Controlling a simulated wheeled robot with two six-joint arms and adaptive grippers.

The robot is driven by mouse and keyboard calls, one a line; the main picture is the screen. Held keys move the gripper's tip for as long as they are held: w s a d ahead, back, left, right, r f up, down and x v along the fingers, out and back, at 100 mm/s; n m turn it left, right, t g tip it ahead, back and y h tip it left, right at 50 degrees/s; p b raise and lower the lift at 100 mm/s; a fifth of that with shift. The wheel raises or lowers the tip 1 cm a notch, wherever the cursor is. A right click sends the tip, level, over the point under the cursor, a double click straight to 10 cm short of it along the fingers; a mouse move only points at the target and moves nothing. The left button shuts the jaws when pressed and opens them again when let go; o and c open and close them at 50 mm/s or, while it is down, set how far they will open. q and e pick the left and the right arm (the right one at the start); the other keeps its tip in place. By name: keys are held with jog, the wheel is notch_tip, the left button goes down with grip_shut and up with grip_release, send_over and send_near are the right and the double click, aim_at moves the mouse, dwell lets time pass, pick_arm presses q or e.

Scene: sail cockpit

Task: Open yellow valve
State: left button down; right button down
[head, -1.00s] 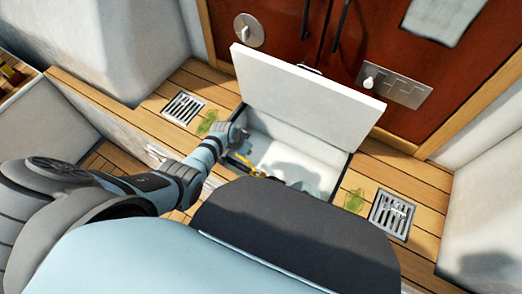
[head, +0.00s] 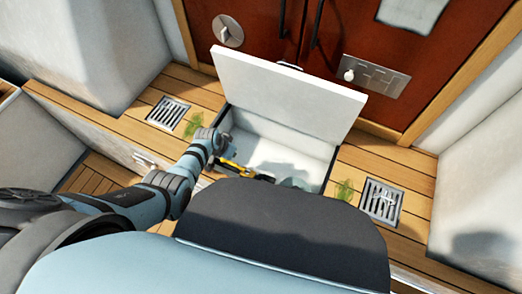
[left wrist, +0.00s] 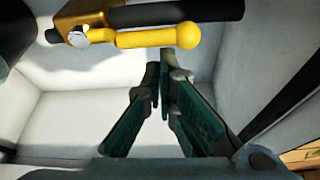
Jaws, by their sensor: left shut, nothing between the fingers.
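The yellow valve handle (left wrist: 150,38) lies across the top of the left wrist view, with a round ball end at its right. Its other end joins a brass body (left wrist: 85,14) on a dark pipe (left wrist: 165,14). In the head view the yellow valve (head: 236,166) shows small inside the open locker, partly hidden by my arm. My left gripper (left wrist: 163,75) is shut and empty. Its fingertips appear just below the handle in the picture; I cannot tell whether they touch it. My right gripper is not in view.
The white locker lid (head: 290,95) stands open behind the locker. The white locker walls (left wrist: 60,115) surround the gripper. Metal drain grates (head: 168,113) (head: 381,200) sit in the wooden deck on either side. Red-brown doors (head: 385,45) stand behind.

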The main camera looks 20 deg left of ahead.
pick_arm(q)
jog(key=shift+r, duration=0.1)
jog(key=v, duration=1.1)
jog(key=shift+s+r, duration=0.2)
jog(key=shift+r, duration=0.15)
